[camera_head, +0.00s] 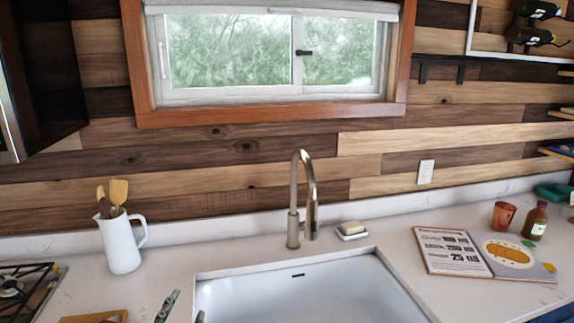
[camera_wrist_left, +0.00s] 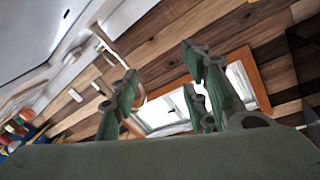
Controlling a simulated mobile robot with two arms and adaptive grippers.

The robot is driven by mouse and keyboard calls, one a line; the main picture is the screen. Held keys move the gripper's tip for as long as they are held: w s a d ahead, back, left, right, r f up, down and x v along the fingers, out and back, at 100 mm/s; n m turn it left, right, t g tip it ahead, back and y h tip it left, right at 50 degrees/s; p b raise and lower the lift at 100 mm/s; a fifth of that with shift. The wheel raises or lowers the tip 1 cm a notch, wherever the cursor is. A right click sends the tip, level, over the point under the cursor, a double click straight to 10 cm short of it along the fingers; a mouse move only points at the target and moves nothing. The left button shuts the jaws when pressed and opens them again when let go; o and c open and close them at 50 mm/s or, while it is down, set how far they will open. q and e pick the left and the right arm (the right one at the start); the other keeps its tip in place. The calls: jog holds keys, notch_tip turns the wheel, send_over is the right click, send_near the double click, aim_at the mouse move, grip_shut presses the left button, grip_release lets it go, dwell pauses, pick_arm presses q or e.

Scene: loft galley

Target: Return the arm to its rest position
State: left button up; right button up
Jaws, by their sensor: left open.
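My left gripper (camera_head: 184,308) shows at the bottom edge of the head view, in front of the sink's left end. Only its green-grey fingertips are in the picture there; the rest of the arm is out of view. In the left wrist view the gripper (camera_wrist_left: 160,64) has its fingers spread wide apart, with nothing between them but the background of wall and window. My right gripper is in neither view.
A tall faucet (camera_head: 294,205) rises behind the sink (camera_head: 310,294). A white jug (camera_head: 121,246) with wooden utensils and a gas hob (camera_head: 22,291) are left. A soap dish (camera_head: 351,234), open book (camera_head: 452,252), copper cup (camera_head: 504,216) and brown bottle (camera_head: 535,222) are right.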

pick_arm(q)
jog(key=s+a+f+n+g+y, duration=0.1)
jog(key=s+a+f+n+g, duration=0.15)
jog(key=s+f+g, duration=0.8)
jog(key=s+d+f+n+g+h, duration=0.1)
jog(key=s+f+g, duration=0.1)
jog(key=s+f, duration=0.5)
jog(key=s+d+f+g+h, duration=0.1)
jog(key=s+d+f, duration=0.1)
jog(key=s+f, duration=0.5)
jog(key=s+f+g+b, duration=0.2)
jog(key=s+f+b, duration=0.1)
jog(key=f, duration=2.3)
jog(key=s+a+f+b, duration=0.3)
jog(key=s+f, duration=1.4)
jog(key=f, duration=0.2)
jog(key=shift+s+g+y, duration=0.2)
jog(key=shift+g+y, duration=0.1)
jog(key=shift+g, duration=0.05)
